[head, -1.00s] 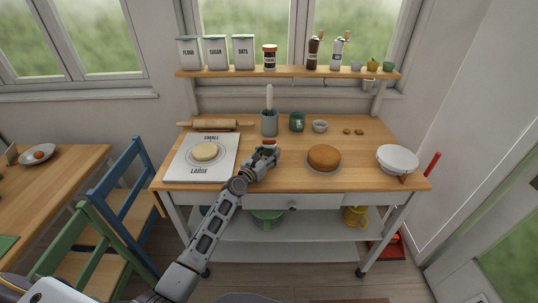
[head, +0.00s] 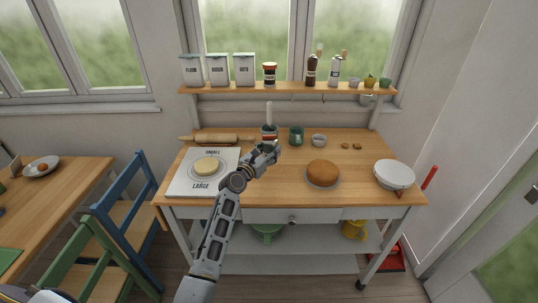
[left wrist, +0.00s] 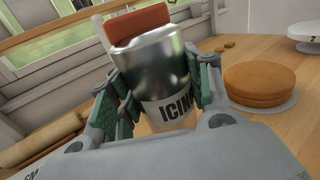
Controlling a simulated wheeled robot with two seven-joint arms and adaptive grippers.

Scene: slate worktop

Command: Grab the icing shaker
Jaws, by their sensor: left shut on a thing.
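The icing shaker (left wrist: 160,75) shows large in the left wrist view, a shiny metal can with a reddish-brown top and a white label reading "ICIN". My left gripper (left wrist: 155,92) is shut on it, with green-padded fingers on both sides of its body. In the head view my left gripper (head: 267,152) is over the wooden worktop, in front of the grey utensil crock, and largely hides the shaker. I cannot tell whether the shaker's base touches the worktop. My right gripper is not in view.
A round cake (head: 323,172) sits right of the gripper, and a white board (head: 180,183) with dough lies left. The crock (head: 270,131), green mug (head: 296,137) and small bowl (head: 318,140) stand behind. A white cake stand (head: 394,174) is far right.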

